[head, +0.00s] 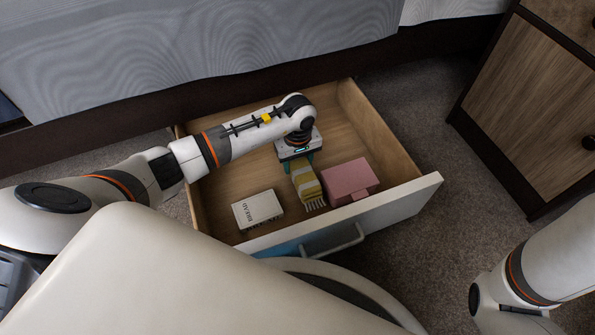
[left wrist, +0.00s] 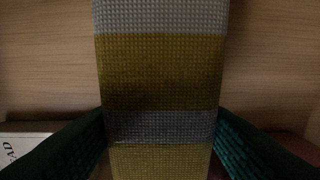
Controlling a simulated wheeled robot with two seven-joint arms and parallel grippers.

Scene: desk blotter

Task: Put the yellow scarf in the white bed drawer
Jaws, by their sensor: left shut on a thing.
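The yellow scarf (head: 306,185) has yellow and whitish bands and a fringed end. It is inside the open white bed drawer (head: 403,200), which has a wooden interior and a white front. My left gripper (head: 299,160) is over the drawer, shut on the scarf. In the left wrist view the scarf (left wrist: 160,75) runs between the two dark green fingers (left wrist: 160,140). I cannot tell whether the scarf's fringed end rests on the drawer floor. My right arm shows at the lower right, but its gripper is out of the picture.
A pink box (head: 350,181) lies in the drawer to the right of the scarf. A white box with lettering (head: 257,209) lies to its left. The bed (head: 200,45) is behind the drawer. A wooden cabinet (head: 530,100) stands at the right, with carpet (head: 430,130) between.

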